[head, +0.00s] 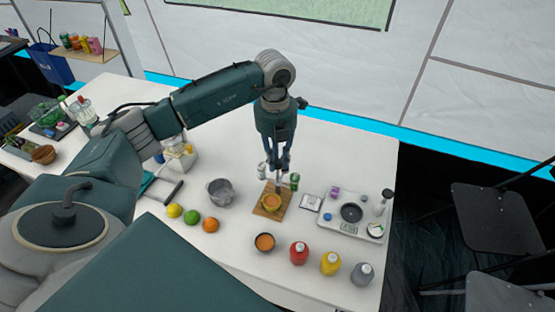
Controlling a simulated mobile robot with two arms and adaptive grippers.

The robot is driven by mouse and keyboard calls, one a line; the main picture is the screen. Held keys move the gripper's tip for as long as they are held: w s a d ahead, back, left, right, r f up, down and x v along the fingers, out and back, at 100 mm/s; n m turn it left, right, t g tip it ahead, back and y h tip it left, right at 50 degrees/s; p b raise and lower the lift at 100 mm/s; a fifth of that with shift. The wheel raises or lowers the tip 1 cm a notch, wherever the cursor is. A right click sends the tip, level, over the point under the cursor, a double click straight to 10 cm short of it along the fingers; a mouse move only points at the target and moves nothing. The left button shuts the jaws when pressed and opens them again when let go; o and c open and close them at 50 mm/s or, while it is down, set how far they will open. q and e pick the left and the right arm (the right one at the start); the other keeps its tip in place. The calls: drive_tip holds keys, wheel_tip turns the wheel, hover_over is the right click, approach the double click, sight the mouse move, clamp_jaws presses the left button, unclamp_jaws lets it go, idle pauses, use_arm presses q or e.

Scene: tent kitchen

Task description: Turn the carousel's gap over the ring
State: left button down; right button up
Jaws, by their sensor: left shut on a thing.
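My left gripper (279,178) points down over the middle of the white table. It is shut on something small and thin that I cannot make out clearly. Just below its fingertips, a yellow-orange round piece (271,203) sits on a square wooden board (260,211). This round piece may be the carousel; its gap and the ring are too small to tell. Whether the gripped thing is part of the round piece is not clear. My right gripper is not in view.
Small cans (295,182) stand close beside my left gripper. A grey pot (220,191), fruit (211,225), an orange-filled bowl (264,243) and several bottles (330,263) surround the board. A white tray (334,231) with a dark pan lies right. Bare table (330,150) shows behind.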

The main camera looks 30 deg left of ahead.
use_arm(q)
drive_tip(key=shift+w+r+n, duration=0.15)
drive_tip(key=shift+n, duration=0.45)
drive_tip(key=c, duration=1.6)
unclamp_jaws()
drive_tip(key=shift+c, duration=0.2)
drive_tip(key=shift+o, duration=0.4)
wheel_tip(320, 180, up, 12)
drive_tip(key=shift+a, duration=0.15)
